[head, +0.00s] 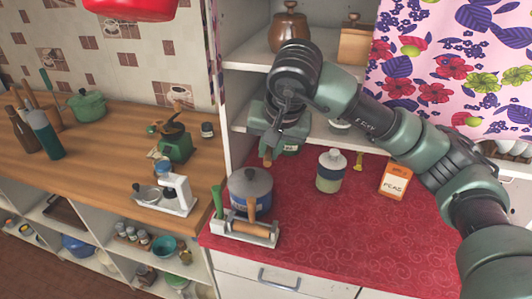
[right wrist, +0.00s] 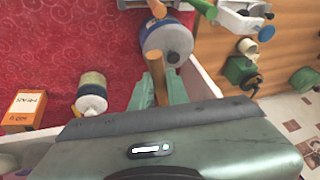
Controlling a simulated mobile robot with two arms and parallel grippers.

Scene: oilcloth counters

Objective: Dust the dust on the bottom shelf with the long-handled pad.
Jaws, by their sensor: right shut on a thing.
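My right gripper (head: 272,148) is in front of the white cabinet, near its lower shelf (head: 240,125) and above the red counter. It is shut on a wooden handle (head: 266,160), whose end sticks out below the fingers. In the right wrist view the handle (right wrist: 155,68) stands between the green fingers (right wrist: 160,88). I take it for the handle of the long-handled pad; the pad itself is hidden. My arm covers much of the lower shelf, and I can make out no dust. My left gripper is not in view.
On the red oilcloth (head: 310,225) stand a blue-grey pot (head: 250,190), a tray with a rolling pin (head: 245,230), a jar (head: 330,170) and a peas box (head: 394,180). A brown jug (head: 288,30) is on the upper shelf. A flowered curtain (head: 450,60) hangs right.

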